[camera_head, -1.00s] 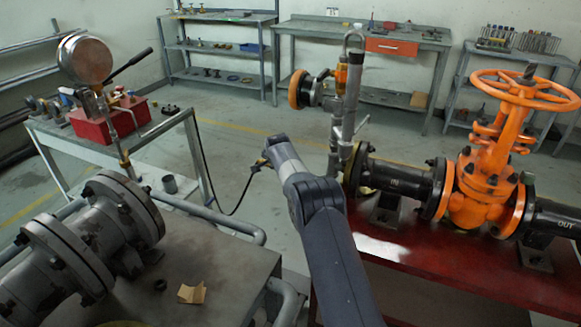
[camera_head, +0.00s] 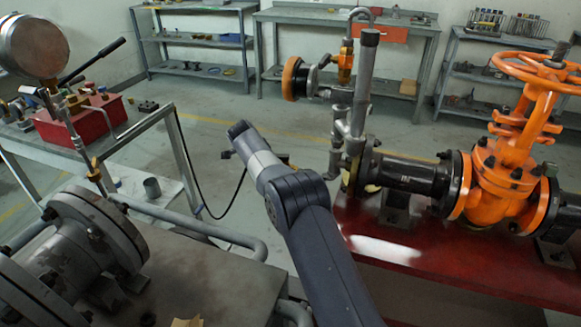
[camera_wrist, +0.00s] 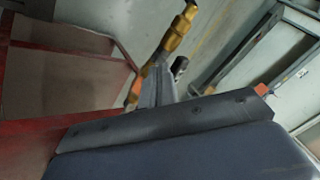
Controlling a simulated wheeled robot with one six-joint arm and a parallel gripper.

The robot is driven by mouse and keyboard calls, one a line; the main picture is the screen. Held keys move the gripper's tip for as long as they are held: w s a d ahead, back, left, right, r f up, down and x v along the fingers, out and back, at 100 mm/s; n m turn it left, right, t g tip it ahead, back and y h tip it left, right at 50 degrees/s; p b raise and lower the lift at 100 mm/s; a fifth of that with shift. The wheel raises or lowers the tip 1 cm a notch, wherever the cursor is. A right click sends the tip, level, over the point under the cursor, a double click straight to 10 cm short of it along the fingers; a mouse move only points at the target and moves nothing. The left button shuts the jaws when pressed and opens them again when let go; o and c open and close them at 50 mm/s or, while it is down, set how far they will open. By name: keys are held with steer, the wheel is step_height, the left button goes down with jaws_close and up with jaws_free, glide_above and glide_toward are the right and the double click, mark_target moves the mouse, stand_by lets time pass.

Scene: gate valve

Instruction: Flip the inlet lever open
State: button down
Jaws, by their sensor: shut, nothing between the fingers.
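The inlet riser (camera_head: 362,95) stands at the left end of the black inlet pipe (camera_head: 408,175), with an orange-brass fitting (camera_head: 346,66) and an orange round part (camera_head: 294,78) near its top. I cannot clearly make out the inlet lever among these small parts. My arm reaches up from the bottom middle in the head view, its end left of the riser and apart from it; the fingers there are hidden or too small to tell. In the wrist view my gripper (camera_wrist: 162,88) is shut and empty, with a blurred yellow-brass part (camera_wrist: 178,34) beyond it.
The orange gate valve (camera_head: 505,165) sits on the red bench (camera_head: 440,255) at right. A grey flanged pipe (camera_head: 85,240) lies on the front-left table. A red box (camera_head: 85,118) and black hose (camera_head: 205,195) are at left. Open floor lies behind my arm.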

steer(key=shift+w+d+f, duration=0.1)
steer(key=shift+d+f, duration=0.05)
steer(key=shift+f, duration=0.05)
steer(key=shift+d+r+b, duration=0.1)
steer(key=shift+d+b, duration=0.35)
steer(key=shift+d, duration=0.2)
steer(key=v, duration=1)
steer(key=shift+s+r, duration=0.25)
steer(key=shift+r, duration=0.1)
steer(key=shift+w+a+f, duration=0.1)
